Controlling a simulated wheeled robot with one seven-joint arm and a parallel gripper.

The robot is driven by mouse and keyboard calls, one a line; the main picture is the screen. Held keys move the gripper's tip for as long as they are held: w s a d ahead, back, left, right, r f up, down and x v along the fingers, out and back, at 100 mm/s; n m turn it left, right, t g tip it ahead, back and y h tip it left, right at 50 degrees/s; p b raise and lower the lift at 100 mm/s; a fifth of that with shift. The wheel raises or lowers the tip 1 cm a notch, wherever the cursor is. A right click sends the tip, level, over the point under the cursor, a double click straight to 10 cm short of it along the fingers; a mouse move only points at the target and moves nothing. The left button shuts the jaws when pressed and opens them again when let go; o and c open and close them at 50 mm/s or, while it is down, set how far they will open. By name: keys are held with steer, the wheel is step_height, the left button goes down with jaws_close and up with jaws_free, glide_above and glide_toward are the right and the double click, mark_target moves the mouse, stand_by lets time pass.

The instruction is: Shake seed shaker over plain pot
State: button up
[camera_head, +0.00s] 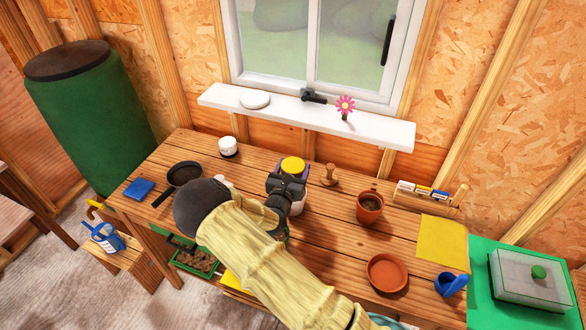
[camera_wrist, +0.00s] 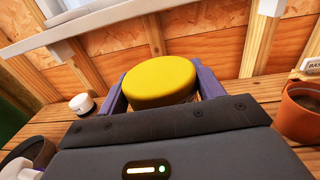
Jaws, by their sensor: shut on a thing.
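A seed shaker with a round yellow lid (camera_head: 292,164) is upright between the fingers of my gripper (camera_head: 289,176), at the back middle of the bench. In the wrist view its yellow lid (camera_wrist: 158,82) fills the space between the two purple-blue fingers (camera_wrist: 160,92). My gripper is shut on it. The shaker's lower body is hidden, so I cannot tell whether it touches the bench. A terracotta pot (camera_head: 369,207) with dark soil stands to the right, apart from the shaker. Part of it shows at the right edge of the wrist view (camera_wrist: 300,112).
A wooden peg-like tool (camera_head: 329,175) stands between shaker and pot. A terracotta saucer (camera_head: 387,272), blue scoop (camera_head: 451,284), yellow sheet (camera_head: 442,241) and seed-packet rack (camera_head: 427,196) lie right. A white jar (camera_head: 228,146) and dark pan (camera_head: 182,174) are left. The windowsill (camera_head: 375,130) runs behind.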

steer(key=shift+f+b, duration=0.85)
steer(key=shift+f, duration=0.75)
steer(key=shift+r, duration=0.1)
step_height(320, 180, up, 3)
steer(key=p, duration=0.2)
steer(key=shift+p, duration=0.4)
steer(key=shift+f+b, duration=0.95)
steer(key=shift+f, duration=0.65)
